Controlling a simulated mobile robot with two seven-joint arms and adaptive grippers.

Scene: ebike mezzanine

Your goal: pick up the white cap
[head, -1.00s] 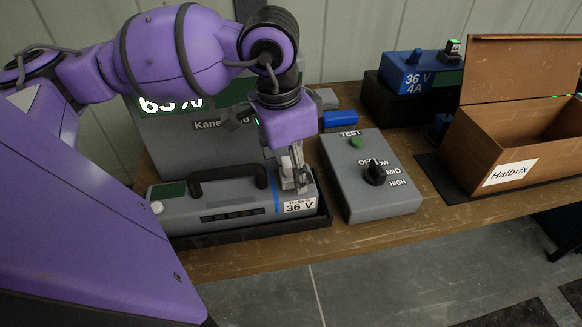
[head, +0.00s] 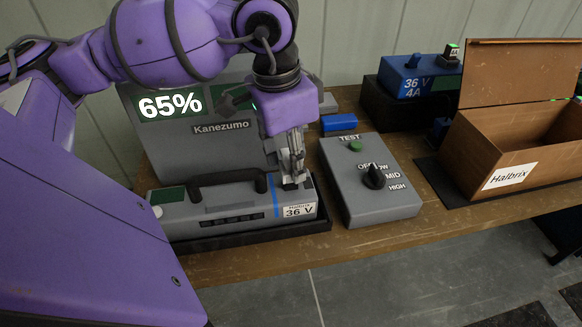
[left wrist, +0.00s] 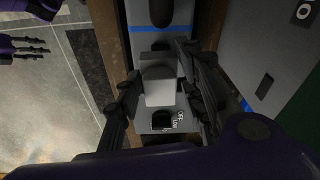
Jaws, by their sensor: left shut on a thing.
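The white cap (left wrist: 160,85) is a small pale block between the fingers of my left gripper (left wrist: 163,92) in the left wrist view. The left gripper is shut on it. In the head view the left gripper (head: 292,175) points down over the right end of a grey battery (head: 172,222) with a black handle, a blue stripe and a "36 V" label. The fingers hide the cap there. A dark socket shows on the battery below the fingertips. I cannot tell how far the cap is from it. A dark-fingered hand, likely my right gripper (left wrist: 22,47), shows at the left edge of the left wrist view.
The battery lies on a dark tray (head: 255,236) before a grey "Kanezumo" unit reading 65% (head: 222,146). To the right are a grey dial box (head: 350,200), a blue block (head: 339,122), a blue 36 V 4A box (head: 405,78) and an open brown "Halbrix" box (head: 470,155).

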